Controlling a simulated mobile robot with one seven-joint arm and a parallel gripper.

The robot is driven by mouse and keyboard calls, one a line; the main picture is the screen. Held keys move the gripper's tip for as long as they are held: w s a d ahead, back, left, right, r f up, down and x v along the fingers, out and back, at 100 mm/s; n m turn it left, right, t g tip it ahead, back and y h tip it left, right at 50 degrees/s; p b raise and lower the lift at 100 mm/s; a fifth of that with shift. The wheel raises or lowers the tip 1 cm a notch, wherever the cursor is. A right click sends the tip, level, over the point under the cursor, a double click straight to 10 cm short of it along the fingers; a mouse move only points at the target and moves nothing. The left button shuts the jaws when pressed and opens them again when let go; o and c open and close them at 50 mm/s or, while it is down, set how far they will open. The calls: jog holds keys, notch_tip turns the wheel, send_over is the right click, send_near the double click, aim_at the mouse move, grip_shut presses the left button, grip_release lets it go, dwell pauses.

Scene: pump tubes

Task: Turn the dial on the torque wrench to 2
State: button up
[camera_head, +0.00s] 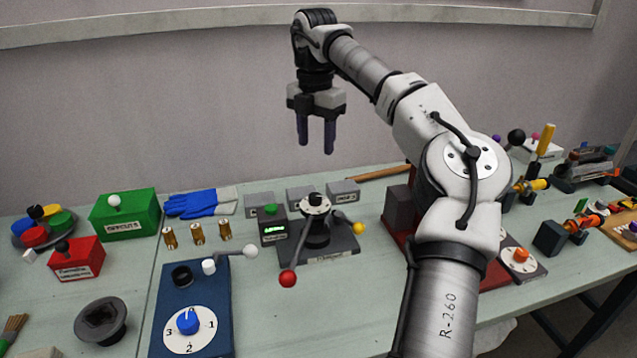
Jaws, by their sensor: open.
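A round white dial (205,340) with a blue knob (187,321) sits on the front of a blue plate at the lower left. Its face reads 1 at the right, 2 at the bottom and 3 at the left. A mark at the top looks like 0, and the knob seems to point there, but it is small. No label names this plate as the torque wrench. My gripper (316,148) is open and empty, fingers down, high above the back of the bench and far from the dial.
On the blue plate, a lever with a white ball (250,251) and a black ring (182,276) stand behind the dial. A red-ball lever (288,279) stands to the right. A second dial with an orange knob (521,255) is farther right. Bare bench lies right of the plate.

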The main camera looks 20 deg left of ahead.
aim_at(315, 196)
jog(key=f+p, duration=0.2)
jog(key=f, duration=1.1)
jog(key=shift+s+f, duration=0.1)
jog(key=shift+s, duration=0.1)
jog(key=c, duration=1)
jog(key=shift+n, duration=0.4)
jog(key=n, duration=0.5)
jog(key=shift+n+p, duration=0.3)
jog(key=n, duration=0.5)
jog(key=shift+w, duration=0.1)
jog(key=shift+n, duration=0.4)
